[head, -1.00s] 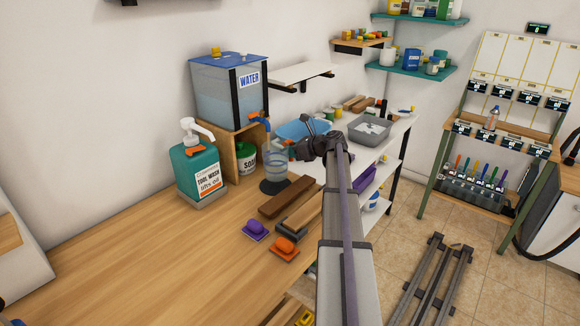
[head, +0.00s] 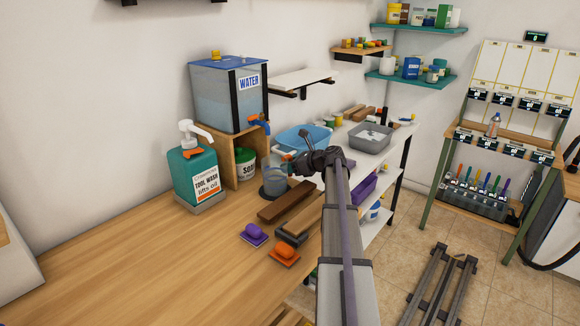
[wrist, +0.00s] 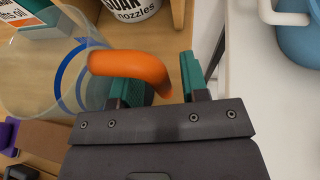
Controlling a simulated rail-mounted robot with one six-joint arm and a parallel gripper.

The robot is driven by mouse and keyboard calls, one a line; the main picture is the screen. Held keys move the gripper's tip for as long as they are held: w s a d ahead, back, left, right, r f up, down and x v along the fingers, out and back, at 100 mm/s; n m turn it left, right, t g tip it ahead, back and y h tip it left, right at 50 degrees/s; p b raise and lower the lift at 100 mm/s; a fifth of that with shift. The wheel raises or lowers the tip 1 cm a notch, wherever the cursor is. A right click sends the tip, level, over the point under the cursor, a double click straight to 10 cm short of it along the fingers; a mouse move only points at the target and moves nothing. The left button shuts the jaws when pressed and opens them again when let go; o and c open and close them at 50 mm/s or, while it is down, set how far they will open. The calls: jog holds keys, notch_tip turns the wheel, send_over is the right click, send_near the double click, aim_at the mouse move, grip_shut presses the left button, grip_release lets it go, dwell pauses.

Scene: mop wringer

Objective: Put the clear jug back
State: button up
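The clear jug (head: 274,181) stands upright on a dark round base (head: 265,195) on the wooden counter, near the water tank's tap. In the wrist view the jug (wrist: 45,70) is at the left, with a blue band and an orange handle (wrist: 128,66). My gripper (wrist: 163,88) has its teal-padded fingers on either side of the handle's outer part, with a gap beside the right finger. It looks open around the handle. In the head view my gripper (head: 297,166) is just right of the jug; its fingers are too small there to judge.
The water tank (head: 228,97) sits on a wooden stand behind the jug. A green soap tub (head: 246,163) and a teal dispenser bottle (head: 193,172) are to the left. A blue basin (head: 303,137) is behind my gripper. Brown blocks (head: 285,203) lie in front. The left counter is clear.

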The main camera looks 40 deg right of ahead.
jog(key=shift+r, duration=0.1)
jog(key=shift+s+d+r+p, duration=0.1)
jog(key=shift+s+r+p, duration=0.05)
jog(key=shift+r+p, duration=0.2)
jog(key=p+v, duration=0.4)
jog(key=v, duration=0.7)
jog(key=shift+s+d+f, duration=0.1)
jog(key=shift+s+d, duration=0.05)
jog(key=shift+s, duration=0.1)
